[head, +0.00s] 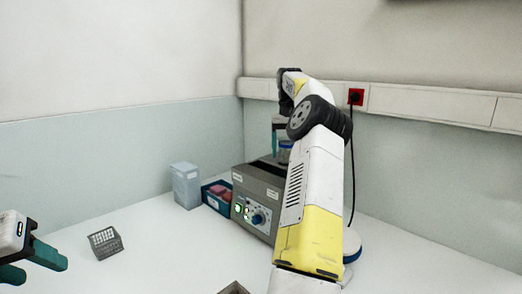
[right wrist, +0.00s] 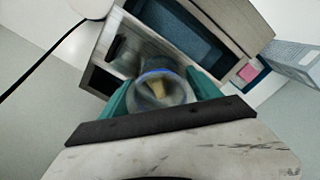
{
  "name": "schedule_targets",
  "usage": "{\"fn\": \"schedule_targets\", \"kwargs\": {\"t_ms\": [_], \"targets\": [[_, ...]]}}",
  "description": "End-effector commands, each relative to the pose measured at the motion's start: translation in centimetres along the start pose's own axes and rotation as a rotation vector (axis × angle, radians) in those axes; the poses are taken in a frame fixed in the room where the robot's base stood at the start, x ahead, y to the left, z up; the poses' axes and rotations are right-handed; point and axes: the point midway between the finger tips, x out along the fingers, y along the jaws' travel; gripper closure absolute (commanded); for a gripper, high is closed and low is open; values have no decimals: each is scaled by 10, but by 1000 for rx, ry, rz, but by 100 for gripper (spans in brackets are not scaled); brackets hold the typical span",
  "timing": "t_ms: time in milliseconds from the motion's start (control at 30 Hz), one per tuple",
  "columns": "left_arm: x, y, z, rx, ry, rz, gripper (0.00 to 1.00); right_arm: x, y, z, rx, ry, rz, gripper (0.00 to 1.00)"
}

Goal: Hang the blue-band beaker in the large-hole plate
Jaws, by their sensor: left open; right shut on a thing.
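The blue-band beaker (right wrist: 155,95) is clear, with a blue ring, and sits between the teal fingers of my right gripper (right wrist: 158,92). In the head view the beaker (head: 285,154) shows just above the grey bath unit (head: 257,205), partly hidden by my right arm. The wrist view looks down past the beaker onto the bath unit (right wrist: 238,22), with a wide dark-blue opening and smaller dark openings. I cannot tell which part is the large-hole plate, as the beaker and fingers cover some of the top. My left gripper (head: 36,265) is open and empty at the lower left.
A grey wire rack (head: 105,242) stands on the white table near my left gripper. A pale blue box (head: 186,186) and a blue tray (head: 208,198) with pink things stand left of the bath. A black cable hangs from a red socket (head: 355,97).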

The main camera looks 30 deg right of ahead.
Motion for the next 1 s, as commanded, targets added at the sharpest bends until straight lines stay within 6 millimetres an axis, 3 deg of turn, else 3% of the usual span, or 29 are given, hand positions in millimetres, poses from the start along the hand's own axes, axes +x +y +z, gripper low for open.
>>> {"fn": "schedule_targets", "kwargs": {"t_ms": [1000], "targets": [[0, 0, 0, 0, 0, 0, 51, 14, 0, 0, 1, 2, 1, 69]]}}
